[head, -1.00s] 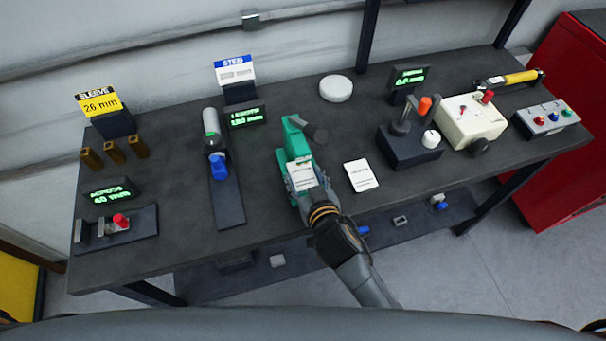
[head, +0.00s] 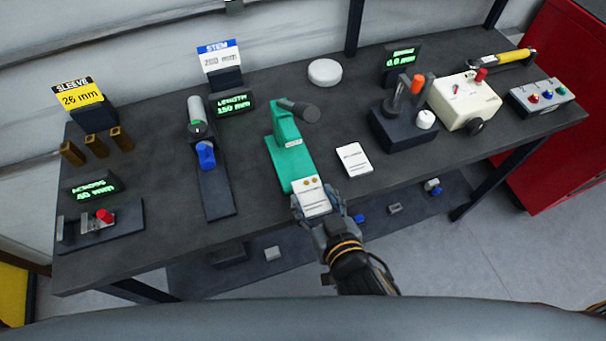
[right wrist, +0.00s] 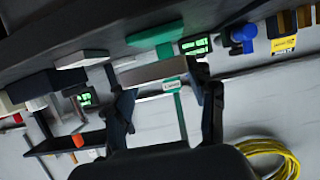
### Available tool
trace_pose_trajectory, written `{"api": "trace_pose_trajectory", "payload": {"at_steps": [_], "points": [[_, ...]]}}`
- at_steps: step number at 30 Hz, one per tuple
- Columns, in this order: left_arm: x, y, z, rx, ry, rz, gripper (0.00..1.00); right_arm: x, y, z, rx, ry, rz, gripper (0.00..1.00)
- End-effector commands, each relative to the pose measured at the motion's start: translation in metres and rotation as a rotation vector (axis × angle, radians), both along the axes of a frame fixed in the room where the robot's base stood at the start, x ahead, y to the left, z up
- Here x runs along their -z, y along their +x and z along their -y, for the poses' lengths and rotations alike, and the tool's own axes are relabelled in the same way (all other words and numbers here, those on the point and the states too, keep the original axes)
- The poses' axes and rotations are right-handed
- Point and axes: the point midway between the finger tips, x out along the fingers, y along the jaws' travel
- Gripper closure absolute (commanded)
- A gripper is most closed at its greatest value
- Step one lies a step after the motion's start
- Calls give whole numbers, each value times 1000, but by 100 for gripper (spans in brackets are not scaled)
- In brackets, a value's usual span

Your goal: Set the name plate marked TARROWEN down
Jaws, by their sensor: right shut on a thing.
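A white name plate (head: 312,195) with two brass dots and dark print is held in my right gripper (head: 312,213), near the bench's front edge. The print is too small to read as TARROWEN. In the right wrist view, my right gripper (right wrist: 168,105) has the plate (right wrist: 158,73) between its fingers, seen nearly edge-on. The green press (head: 288,135), with a dark handle, stands just behind the plate; the plate overlaps its base's front end in the head view. A second white plate (head: 354,159) lies flat on the bench to the right, its print unreadable. My left gripper is not in view.
The dark bench (head: 250,232) has bare room left of the green press and right of the second plate. A dark fixture with an orange knob (head: 404,122) and a cream box (head: 464,103) stand at right. A blue-clamped fixture (head: 208,160) stands at left.

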Motion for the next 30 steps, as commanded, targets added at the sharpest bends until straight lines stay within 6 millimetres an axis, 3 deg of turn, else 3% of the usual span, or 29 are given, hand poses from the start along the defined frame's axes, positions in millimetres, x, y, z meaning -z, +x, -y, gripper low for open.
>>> {"api": "trace_pose_trajectory", "payload": {"at_steps": [3, 9, 19, 25, 30], "points": [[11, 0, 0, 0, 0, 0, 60, 4, -26, 8, 1, 1, -3, 79], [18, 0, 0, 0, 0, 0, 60, 1, -52, 17, 0, 2, -1, 79], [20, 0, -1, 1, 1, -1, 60, -1, -63, 21, 0, 0, 3, 79], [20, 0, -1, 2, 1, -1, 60, -5, -44, 35, 31, -10, 8, 79], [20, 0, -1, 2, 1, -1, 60, -24, 3, 74, 120, -25, 14, 79]]}}
